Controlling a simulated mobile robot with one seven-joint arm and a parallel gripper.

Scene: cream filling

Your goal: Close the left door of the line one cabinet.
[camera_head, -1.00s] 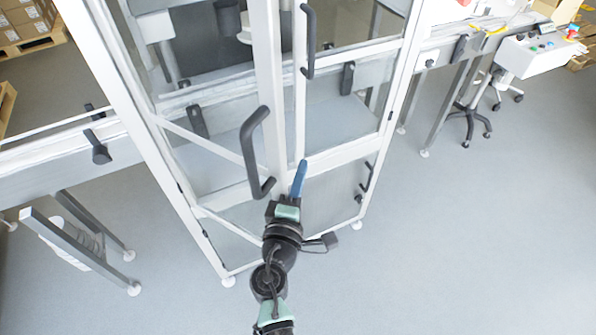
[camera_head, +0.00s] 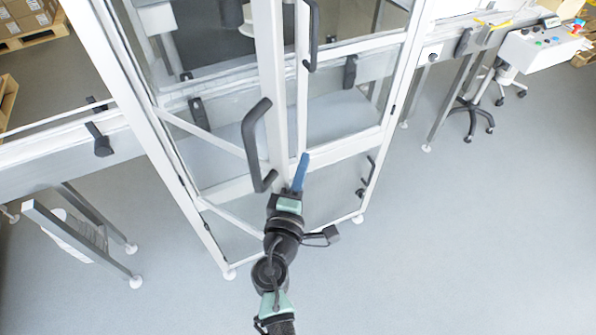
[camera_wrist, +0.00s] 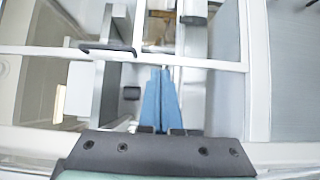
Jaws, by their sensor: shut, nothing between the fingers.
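The line one cabinet has a white frame and clear panels. Its left door (camera_head: 268,70) carries a long black handle (camera_head: 251,140) and appears to stand slightly ajar; the exact gap is hard to tell. The right door (camera_head: 302,105) has its own black handle (camera_head: 312,40) higher up. My gripper (camera_head: 304,158) has blue fingers, shut and empty. It is just right of the lower end of the left door's handle, around where the two doors meet. In the wrist view the shut fingers (camera_wrist: 158,72) point at the white frame; contact cannot be told.
A conveyor (camera_head: 60,150) with metal legs runs into the cabinet from the left. Another conveyor stretch (camera_head: 470,40) and a control box with buttons (camera_head: 545,42) stand at right. Boxes on a pallet (camera_head: 25,20) are at the far left. The floor in front is clear.

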